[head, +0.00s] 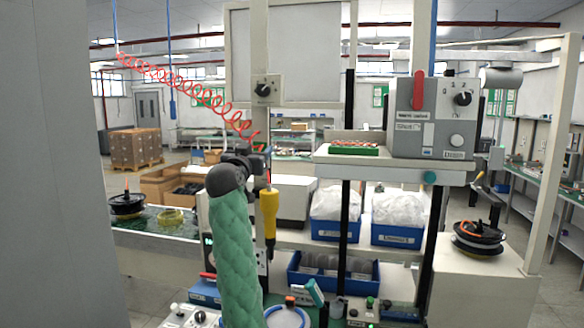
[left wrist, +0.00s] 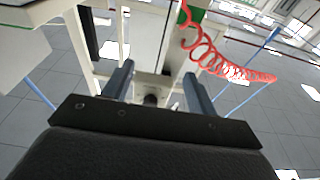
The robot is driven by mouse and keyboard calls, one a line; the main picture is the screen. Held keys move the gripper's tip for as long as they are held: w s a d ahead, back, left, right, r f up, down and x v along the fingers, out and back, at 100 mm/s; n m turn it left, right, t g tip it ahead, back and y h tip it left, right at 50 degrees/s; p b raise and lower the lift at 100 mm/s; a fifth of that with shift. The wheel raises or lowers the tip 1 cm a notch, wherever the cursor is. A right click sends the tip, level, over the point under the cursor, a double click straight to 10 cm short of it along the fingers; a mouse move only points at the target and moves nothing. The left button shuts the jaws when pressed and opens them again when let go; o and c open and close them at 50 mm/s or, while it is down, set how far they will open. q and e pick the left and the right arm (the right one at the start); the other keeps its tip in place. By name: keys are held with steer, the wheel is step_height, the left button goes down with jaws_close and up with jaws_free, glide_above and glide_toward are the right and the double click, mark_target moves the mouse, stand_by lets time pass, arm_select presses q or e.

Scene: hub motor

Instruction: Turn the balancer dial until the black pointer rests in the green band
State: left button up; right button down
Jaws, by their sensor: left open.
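A small pale box with a black dial (head: 264,89) is fixed to the upright post, above my left gripper. My left gripper (head: 262,155) is dark, at the end of the green-sleeved arm, and points away toward the post. In the left wrist view its two fingers (left wrist: 165,82) are apart with nothing between them. The black dial (left wrist: 151,100) shows beyond and between the fingertips, apart from them. I cannot make out a black pointer or a green band on the dial's box. My right gripper is not in view.
A red coiled hose (head: 205,95) runs down to the post near my gripper. A yellow-handled tool (head: 269,212) hangs just right of my arm. A grey control box (head: 435,118) with knobs stands on the shelf at right. Blue bins (head: 338,230) sit below it.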

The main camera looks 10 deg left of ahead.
arm_select(q)
steer(key=t, duration=0.2)
glide_toward(262, 93)
steer(key=w, duration=0.2)
steer(key=shift+w+r+p, duration=1.2)
steer(key=shift+w+p, duration=0.05)
steer(key=p+x, duration=0.2)
steer(key=x, duration=0.1)
steer(key=shift+w, duration=0.1)
steer(key=shift+w+p, duration=0.3)
steer(key=shift+w, duration=0.35)
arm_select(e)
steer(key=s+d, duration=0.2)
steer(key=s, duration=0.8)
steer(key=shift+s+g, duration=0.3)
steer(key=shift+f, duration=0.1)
arm_select(q)
steer(key=c, duration=1)
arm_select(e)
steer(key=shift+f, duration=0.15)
